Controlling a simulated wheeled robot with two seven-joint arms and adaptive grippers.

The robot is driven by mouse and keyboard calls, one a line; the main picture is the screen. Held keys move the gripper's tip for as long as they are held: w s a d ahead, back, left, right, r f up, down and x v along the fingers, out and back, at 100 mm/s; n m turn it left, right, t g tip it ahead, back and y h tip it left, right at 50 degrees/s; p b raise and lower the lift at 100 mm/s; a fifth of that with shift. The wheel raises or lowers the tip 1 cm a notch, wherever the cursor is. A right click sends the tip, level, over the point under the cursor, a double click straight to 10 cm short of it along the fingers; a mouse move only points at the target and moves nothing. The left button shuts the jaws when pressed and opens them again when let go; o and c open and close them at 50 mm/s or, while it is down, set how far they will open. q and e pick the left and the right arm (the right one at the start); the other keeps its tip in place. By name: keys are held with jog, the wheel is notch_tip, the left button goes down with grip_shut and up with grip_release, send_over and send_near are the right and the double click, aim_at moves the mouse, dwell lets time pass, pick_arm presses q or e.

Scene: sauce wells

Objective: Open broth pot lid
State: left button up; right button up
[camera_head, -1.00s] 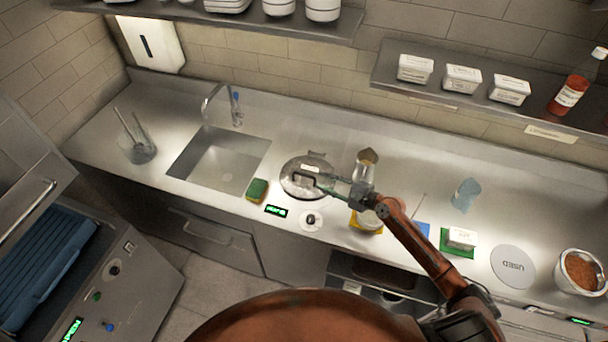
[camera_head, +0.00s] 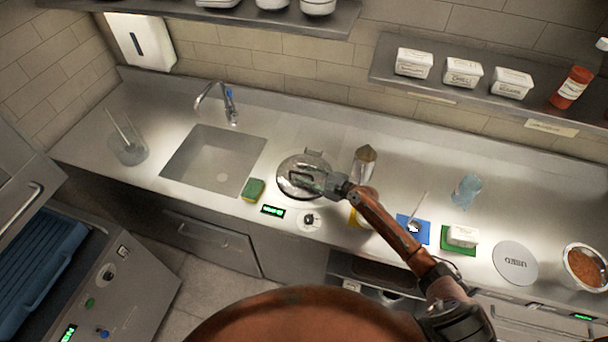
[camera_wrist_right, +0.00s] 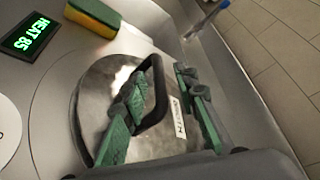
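The broth pot's round metal lid (camera_head: 291,164) lies flat and closed in the counter, with a hinge-like bracket at its back edge. In the right wrist view the lid (camera_wrist_right: 98,85) has a raised black loop handle (camera_wrist_right: 155,72) and a white label partly hidden, ending in "OTH". My right gripper (camera_head: 308,180) is over the lid. In the wrist view its green-padded fingers (camera_wrist_right: 160,98) are apart, one on each side of the handle's bar, with a gap showing on the far side. Whether a finger touches the handle cannot be told. My left gripper is out of view.
A knob (camera_head: 309,219) and a green "HEAT 85" display (camera_wrist_right: 27,34) sit in front of the pot. A sponge (camera_head: 253,189) and the sink (camera_head: 214,160) are to the left. A metal-topped container (camera_head: 364,163) stands close behind my right wrist.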

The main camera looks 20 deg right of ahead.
jog(key=shift+c, duration=0.5)
grip_shut()
jog(key=shift+d, duration=0.1)
